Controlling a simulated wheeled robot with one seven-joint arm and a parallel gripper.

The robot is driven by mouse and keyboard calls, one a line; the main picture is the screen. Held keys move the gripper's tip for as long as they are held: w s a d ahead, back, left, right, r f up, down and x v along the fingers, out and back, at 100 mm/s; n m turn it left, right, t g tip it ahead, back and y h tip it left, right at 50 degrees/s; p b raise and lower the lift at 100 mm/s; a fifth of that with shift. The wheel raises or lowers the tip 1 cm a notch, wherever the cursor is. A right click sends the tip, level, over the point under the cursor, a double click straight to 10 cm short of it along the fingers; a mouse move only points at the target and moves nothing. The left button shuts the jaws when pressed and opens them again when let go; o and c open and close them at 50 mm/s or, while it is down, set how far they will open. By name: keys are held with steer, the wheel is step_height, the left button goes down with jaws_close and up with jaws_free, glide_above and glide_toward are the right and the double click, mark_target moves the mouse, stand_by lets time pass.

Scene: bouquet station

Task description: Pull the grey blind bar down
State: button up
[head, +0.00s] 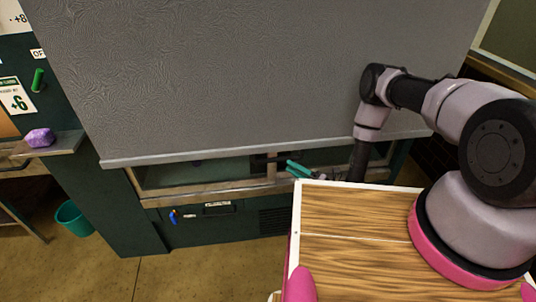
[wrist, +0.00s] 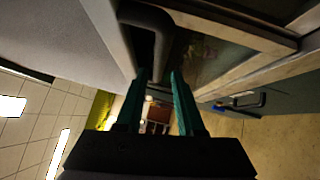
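The grey blind hangs across the head view, its pale bottom bar (head: 200,158) running over the front of the dark green cabinet. The lower part of the cabinet window shows beneath it. My gripper (head: 292,165) has teal fingers and is just below the bar, right of its middle. In the wrist view my gripper (wrist: 158,75) is open, with a clear gap between the fingers. A dark grey looped handle (wrist: 153,17) is beside the blind's edge, its near end close to the fingertips. I cannot tell whether they touch.
The cabinet has a lower panel with a dark handle and a blue tag (head: 173,216). A wood-topped surface (head: 345,215) is in front at right. A purple object (head: 40,138) rests on a shelf at left, above a teal bucket (head: 73,219).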

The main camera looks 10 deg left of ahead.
steer(key=x, duration=1)
steer(key=shift+r, duration=0.1)
jaws_close()
stand_by(1.1)
